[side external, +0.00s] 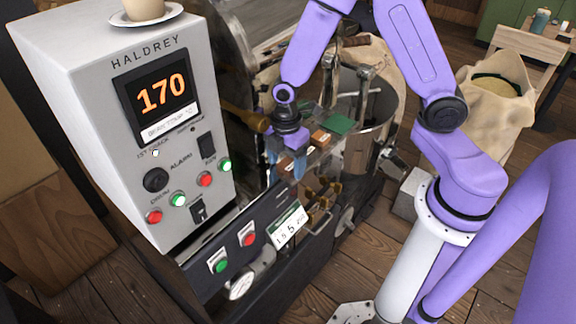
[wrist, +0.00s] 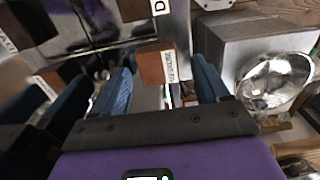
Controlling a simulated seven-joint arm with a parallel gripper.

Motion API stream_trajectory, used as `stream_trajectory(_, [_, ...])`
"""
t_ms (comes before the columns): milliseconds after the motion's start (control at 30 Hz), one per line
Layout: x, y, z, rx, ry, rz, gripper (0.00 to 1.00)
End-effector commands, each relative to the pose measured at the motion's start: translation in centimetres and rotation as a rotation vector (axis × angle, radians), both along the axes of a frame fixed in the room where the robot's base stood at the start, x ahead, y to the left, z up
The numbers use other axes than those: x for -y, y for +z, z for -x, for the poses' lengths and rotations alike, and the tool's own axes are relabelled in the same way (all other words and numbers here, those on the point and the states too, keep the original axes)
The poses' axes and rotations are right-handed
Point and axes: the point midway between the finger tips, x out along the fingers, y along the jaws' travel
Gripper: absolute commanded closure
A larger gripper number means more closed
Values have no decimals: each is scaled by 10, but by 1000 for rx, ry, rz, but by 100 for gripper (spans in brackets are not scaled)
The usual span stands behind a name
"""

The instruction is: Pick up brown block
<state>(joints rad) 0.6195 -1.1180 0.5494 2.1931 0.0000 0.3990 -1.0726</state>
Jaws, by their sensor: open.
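A small brown block (side external: 320,138) sits on a clear or shiny surface at the roaster, just right of my gripper (side external: 287,163) in the side view. My gripper is open and points down, its blue fingers apart. In the wrist view, a brown block with a white label (wrist: 155,64) shows beyond and between the two blue fingers of my gripper (wrist: 161,72). I see no contact with it. I cannot tell for certain that this is the same block. Another dark brown block (wrist: 66,74) shows to the left, partly behind the left finger.
A green block (side external: 338,123) lies just behind the brown one. The grey control panel (side external: 130,110) with a 170 display stands at left. Brass fittings (side external: 322,200) lie below.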

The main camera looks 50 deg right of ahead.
Motion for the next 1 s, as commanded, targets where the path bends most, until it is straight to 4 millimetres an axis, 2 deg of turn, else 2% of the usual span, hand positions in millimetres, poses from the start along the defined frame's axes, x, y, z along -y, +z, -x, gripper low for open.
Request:
stream_trajectory(133, [0, 0, 0, 1, 0, 0, 26])
stream_trajectory(300, [0, 0, 0, 0, 0, 0, 81])
stream_trajectory(333, [0, 0, 0, 0, 0, 0, 87])
stream_trajectory(767, [0, 5, -1, 1, 0, 0, 87])
stream_trajectory(1000, [0, 30, -1, 4, -1, -2, 87])
